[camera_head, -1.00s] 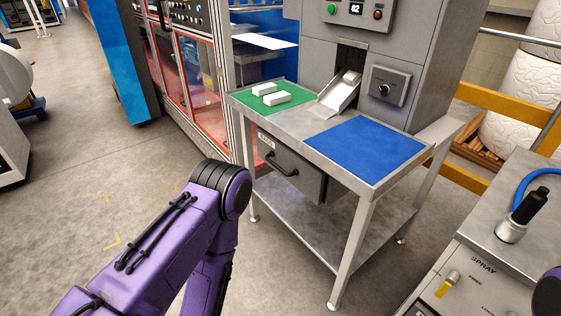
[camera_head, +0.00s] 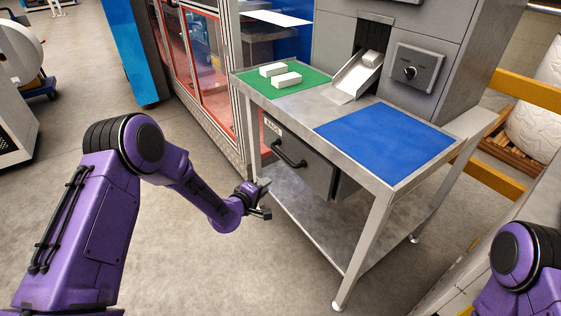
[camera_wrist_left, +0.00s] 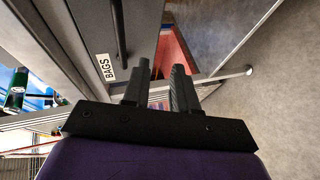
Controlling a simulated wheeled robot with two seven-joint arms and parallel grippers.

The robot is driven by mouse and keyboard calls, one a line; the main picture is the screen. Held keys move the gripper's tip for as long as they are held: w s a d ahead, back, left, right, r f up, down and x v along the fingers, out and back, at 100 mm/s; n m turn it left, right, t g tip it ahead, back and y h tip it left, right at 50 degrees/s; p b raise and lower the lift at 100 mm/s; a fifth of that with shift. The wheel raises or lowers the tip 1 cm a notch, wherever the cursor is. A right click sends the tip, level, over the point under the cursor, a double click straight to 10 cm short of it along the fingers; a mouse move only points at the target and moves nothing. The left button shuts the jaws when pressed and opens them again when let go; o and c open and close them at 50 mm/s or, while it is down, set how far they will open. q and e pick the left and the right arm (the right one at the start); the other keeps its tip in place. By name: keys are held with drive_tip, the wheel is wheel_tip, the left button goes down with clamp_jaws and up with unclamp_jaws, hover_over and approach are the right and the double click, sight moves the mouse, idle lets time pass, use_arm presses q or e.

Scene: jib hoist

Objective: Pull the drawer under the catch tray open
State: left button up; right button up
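The drawer (camera_head: 310,172) has a grey front with a black bar handle (camera_head: 288,155) and a white BAGS label. It hangs under the metal table top and looks shut. In the left wrist view the drawer front (camera_wrist_left: 141,30), handle (camera_wrist_left: 119,35) and label (camera_wrist_left: 105,67) show ahead of the fingers. My left gripper (camera_head: 264,199) is open and empty, below and slightly left of the handle, apart from it. Its two fingers (camera_wrist_left: 160,88) show with a gap between them in the left wrist view. My right gripper is out of view; only part of my right arm shows.
The table top carries a green pad (camera_head: 303,84) with two white blocks and a blue pad (camera_head: 388,143). A metal chute (camera_head: 352,82) holds another white block. Table legs and a lower shelf (camera_head: 300,215) stand below the drawer. Floor is clear left of the table.

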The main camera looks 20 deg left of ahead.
use_arm(q)
drive_tip(key=t+h, duration=0.1)
approach(282, 155)
drive_tip(key=shift+n, duration=0.3)
drive_tip(key=x, duration=1.1)
drive_tip(key=shift+a+f+b, duration=0.25)
drive_tip(key=shift+a+b, duration=0.1)
drive_tip(key=shift+c, duration=0.2)
clamp_jaws()
